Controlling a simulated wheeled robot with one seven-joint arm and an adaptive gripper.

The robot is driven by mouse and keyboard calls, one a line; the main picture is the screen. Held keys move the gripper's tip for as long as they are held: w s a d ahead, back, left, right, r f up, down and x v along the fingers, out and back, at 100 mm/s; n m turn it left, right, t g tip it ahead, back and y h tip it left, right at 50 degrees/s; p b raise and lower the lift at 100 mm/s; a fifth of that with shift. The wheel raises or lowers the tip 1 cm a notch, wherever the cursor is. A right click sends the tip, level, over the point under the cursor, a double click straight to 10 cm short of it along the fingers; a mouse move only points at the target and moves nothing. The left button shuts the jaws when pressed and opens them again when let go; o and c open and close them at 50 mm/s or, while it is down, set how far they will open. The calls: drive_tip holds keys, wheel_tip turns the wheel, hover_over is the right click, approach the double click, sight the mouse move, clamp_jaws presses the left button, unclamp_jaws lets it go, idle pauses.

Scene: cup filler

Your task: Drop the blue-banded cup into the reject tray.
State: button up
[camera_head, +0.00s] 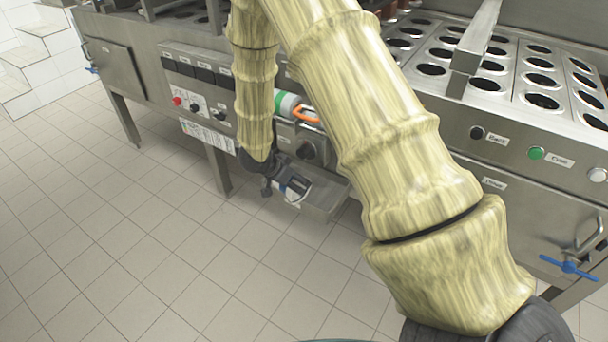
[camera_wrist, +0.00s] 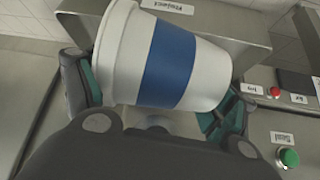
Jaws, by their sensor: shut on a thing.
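The blue-banded cup (camera_wrist: 170,62) is white with a wide blue band and fills the upper middle of the wrist view, lying tilted on its side with its rim end to the left. My gripper (camera_wrist: 155,95) is shut on it, one teal-padded finger at each end of the cup as seen. The reject tray (camera_wrist: 235,22) is a grey metal tray with a label, behind the cup in the wrist view and partly hidden by it. In the head view my gripper (camera_head: 284,182) is small and dark, at the tray (camera_head: 325,197); the cup cannot be made out clearly there.
The steel machine front with knobs and buttons (camera_head: 195,103) runs behind the tray. A red button (camera_wrist: 275,92) and a green button (camera_wrist: 289,157) are right of my gripper. The tiled floor (camera_head: 110,240) is clear.

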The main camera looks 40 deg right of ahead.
drive_tip(key=shift+w+d, duration=0.2)
drive_tip(key=shift+d, duration=0.6)
drive_tip(key=shift+w+d, duration=0.2)
drive_tip(key=shift+d, duration=0.6)
drive_tip(key=d, duration=0.1)
drive_tip(key=d+f, duration=0.1)
drive_tip(key=shift+w+d+f+b, duration=0.1)
drive_tip(key=shift+w+d+b, duration=0.2)
drive_tip(key=shift+d+b, duration=0.05)
drive_tip(key=shift+f, duration=0.2)
drive_tip(key=shift+f, duration=0.6)
drive_tip(key=o, duration=0.6)
drive_tip(key=shift+r, duration=0.1)
